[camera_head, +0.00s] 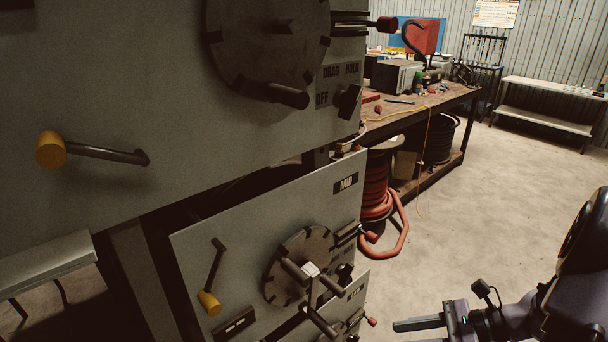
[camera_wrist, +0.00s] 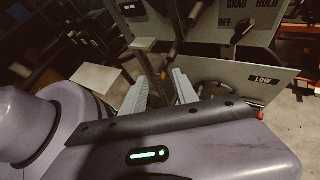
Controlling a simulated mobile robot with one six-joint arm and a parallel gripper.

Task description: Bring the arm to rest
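My gripper (camera_head: 400,326) is at the lower right of the head view, its finger pointing left toward the crimper's lower panels. A strip of floor shows between it and the MID panel (camera_head: 205,260). In the wrist view its two pale fingers (camera_wrist: 160,84) stand apart with nothing held between them, so it is open. My arm comes in from the right edge in the head view and is partly cut off. In the wrist view a panel marked LOW (camera_wrist: 235,82) lies beyond the fingers; I cannot tell the distance.
The large upper panel (camera_head: 180,190) carries a dial (camera_head: 268,45) and a yellow-tipped lever (camera_head: 110,153). The MID panel has a dial (camera_head: 290,282) and another yellow-tipped lever (camera_head: 214,270). A red hose reel (camera_head: 376,185) stands under the workbench (camera_head: 435,102). Open floor (camera_head: 500,190) lies right.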

